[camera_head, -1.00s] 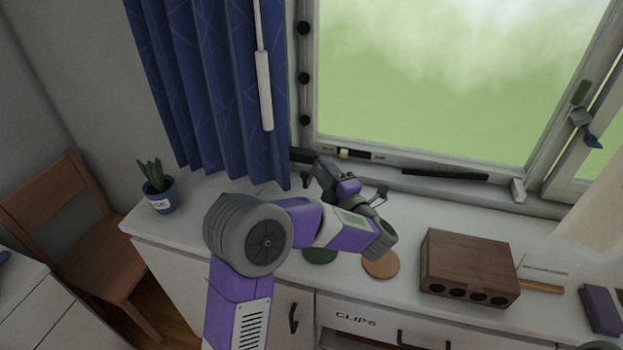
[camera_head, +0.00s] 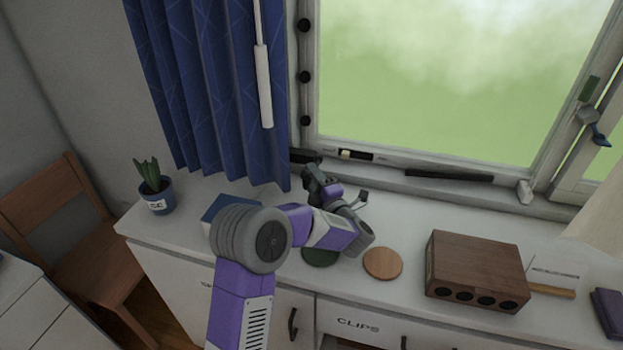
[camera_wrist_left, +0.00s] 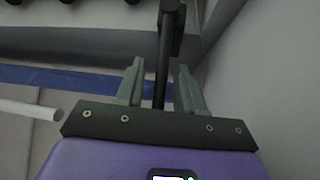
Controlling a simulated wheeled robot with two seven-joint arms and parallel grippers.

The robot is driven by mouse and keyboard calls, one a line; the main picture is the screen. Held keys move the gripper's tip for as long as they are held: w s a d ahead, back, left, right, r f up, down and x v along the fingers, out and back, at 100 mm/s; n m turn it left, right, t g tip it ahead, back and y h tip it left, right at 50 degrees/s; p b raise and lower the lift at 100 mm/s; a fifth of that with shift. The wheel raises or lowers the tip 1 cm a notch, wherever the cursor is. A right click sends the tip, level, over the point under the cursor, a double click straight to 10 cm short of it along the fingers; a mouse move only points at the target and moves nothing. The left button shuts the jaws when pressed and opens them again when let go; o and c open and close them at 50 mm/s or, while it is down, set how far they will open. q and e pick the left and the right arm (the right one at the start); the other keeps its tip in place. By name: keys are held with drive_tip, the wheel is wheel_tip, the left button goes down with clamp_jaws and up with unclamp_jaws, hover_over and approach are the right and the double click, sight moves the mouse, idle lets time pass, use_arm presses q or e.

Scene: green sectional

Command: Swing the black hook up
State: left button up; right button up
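A slim black bar, which looks like the black hook (camera_wrist_left: 165,50), runs down from the top of the left wrist view. It passes between the two grey-green fingers of my left gripper (camera_wrist_left: 158,85). The fingers are open, one on each side of the bar, with a visible gap at least on the left. In the head view, a black piece (camera_head: 301,156) shows at the lower left corner of the window, just behind my left gripper (camera_head: 318,178). The gripper hides part of that corner. My right gripper is not in view.
A blue curtain (camera_head: 215,90) and white wand (camera_head: 263,85) hang left of the window. On the sill counter are a potted plant (camera_head: 154,187), a blue item (camera_head: 226,207), green (camera_head: 320,257) and orange (camera_head: 382,263) discs and a wooden box (camera_head: 476,269).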

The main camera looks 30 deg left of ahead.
use_arm(q)
drive_tip(key=shift+w+a, duration=0.1)
drive_tip(key=shift+a, duration=0.15)
clamp_jaws()
